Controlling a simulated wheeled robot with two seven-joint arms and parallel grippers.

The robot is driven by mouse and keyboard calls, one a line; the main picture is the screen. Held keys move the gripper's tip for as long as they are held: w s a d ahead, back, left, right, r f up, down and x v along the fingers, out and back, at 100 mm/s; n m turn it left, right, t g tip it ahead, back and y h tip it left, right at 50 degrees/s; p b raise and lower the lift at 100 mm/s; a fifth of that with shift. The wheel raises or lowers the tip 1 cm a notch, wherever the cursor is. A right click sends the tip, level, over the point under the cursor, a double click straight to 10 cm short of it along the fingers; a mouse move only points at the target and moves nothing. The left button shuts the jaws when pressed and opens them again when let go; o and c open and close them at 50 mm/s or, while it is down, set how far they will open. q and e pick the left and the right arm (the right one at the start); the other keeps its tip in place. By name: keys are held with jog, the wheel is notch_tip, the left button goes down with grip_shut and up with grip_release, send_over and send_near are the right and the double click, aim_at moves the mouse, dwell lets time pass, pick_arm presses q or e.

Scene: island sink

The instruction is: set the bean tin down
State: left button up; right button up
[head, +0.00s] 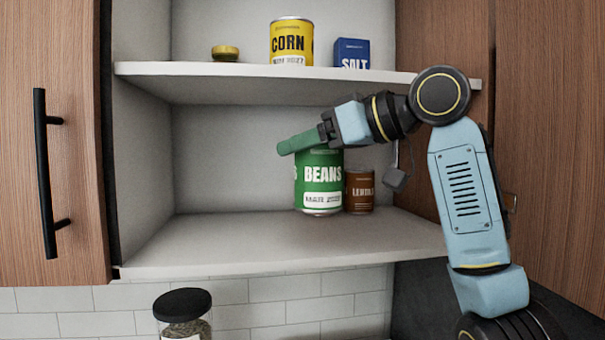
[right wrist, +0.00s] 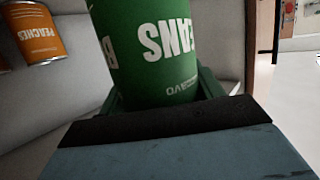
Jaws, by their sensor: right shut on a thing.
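The green bean tin (head: 320,182) is upright over the lower shelf (head: 240,238), at the right part of the cabinet. Its base is at or very near the shelf surface; I cannot tell whether it touches. My right gripper (head: 300,142) reaches in from the right at the top of the tin and is shut on it. In the right wrist view the tin (right wrist: 155,45) fills the middle between the green fingers, its lettering upside down. My left gripper is not in view.
A brown lentil tin (head: 359,190) stands close on the bean tin's right. The lower shelf's left part is clear. The upper shelf (head: 230,70) holds a corn tin (head: 291,42), a salt box (head: 352,53) and a small yellow-lidded item (head: 225,52). An orange peaches tin (right wrist: 40,32) shows in the wrist view.

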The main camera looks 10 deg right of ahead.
jog(key=w+p, duration=0.2)
jog(key=w, duration=0.4)
jog(key=f, duration=0.2)
jog(key=f+p, duration=0.1)
jog(key=f, duration=0.1)
jog(key=f+p, duration=0.1)
jog(key=f, duration=0.1)
jog(key=shift+w+f, duration=0.3)
jog(key=shift+f, duration=0.1)
jog(key=shift+f, duration=0.1)
jog(key=o, duration=0.9)
jog(key=shift+f, duration=0.2)
jog(key=shift+c, duration=0.2)
jog(key=o, duration=0.4)
jog(key=shift+o, duration=0.2)
jog(key=shift+r, duration=0.1)
